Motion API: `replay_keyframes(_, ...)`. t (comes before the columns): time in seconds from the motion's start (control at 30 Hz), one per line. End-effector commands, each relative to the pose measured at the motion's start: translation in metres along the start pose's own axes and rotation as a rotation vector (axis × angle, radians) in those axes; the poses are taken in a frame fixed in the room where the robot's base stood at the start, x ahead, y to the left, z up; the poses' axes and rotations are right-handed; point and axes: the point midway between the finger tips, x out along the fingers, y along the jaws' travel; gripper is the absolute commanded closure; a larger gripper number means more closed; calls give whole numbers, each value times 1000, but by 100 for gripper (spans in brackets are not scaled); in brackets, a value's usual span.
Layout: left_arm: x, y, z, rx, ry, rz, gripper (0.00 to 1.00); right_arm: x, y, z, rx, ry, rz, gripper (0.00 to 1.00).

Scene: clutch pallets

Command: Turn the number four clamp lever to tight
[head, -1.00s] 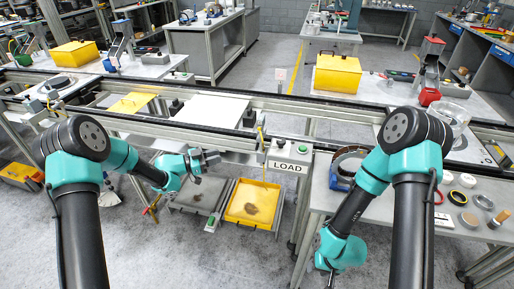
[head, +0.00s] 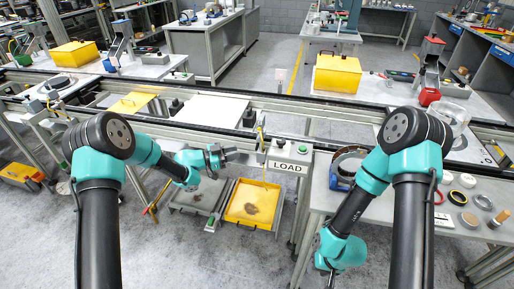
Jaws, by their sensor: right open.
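No clamp lever marked with a number four can be made out in the head view. A white plate (head: 212,108) lies on the conveyor, with a small dark block (head: 249,118) at its right end and another dark block (head: 175,106) at its left. My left gripper (head: 231,154) is in front of the conveyor, just left of the LOAD box; its fingers are too small to tell open from shut. My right gripper (head: 329,279) hangs low near the bottom edge, beside the right bench, open and mostly hidden by its own wrist.
A LOAD box (head: 289,158) with a green button stands at the conveyor's front edge. A yellow tray (head: 234,214) and a grey tray (head: 195,193) sit below. The right bench (head: 400,222) holds several rings and rolls. A yellow plate (head: 133,103) lies further left on the conveyor.

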Motion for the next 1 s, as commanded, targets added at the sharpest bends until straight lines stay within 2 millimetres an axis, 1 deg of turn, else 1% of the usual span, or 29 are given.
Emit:
replay_keyframes(0.03,10,0,0,0,1,2,77,0,0,0,0,0,0,57)
replay_keyframes(0.1,22,1,0,0,1,3,77,0,0,0,0,0,0,57)
replay_keyframes(0.4,72,0,0,1,1,2,77,0,0,0,0,0,0,57)
replay_keyframes(0.5,86,0,0,0,0,1,77,0,0,0,0,0,0,57)
replay_keyframes(0.6,95,0,0,0,0,0,77,0,0,0,0,0,0,57)
replay_keyframes(0.7,100,0,0,0,0,0,77,0,0,0,0,0,0,57)
replay_keyframes(1.0,101,0,0,0,0,-1,78,0,0,0,0,0,0,57)
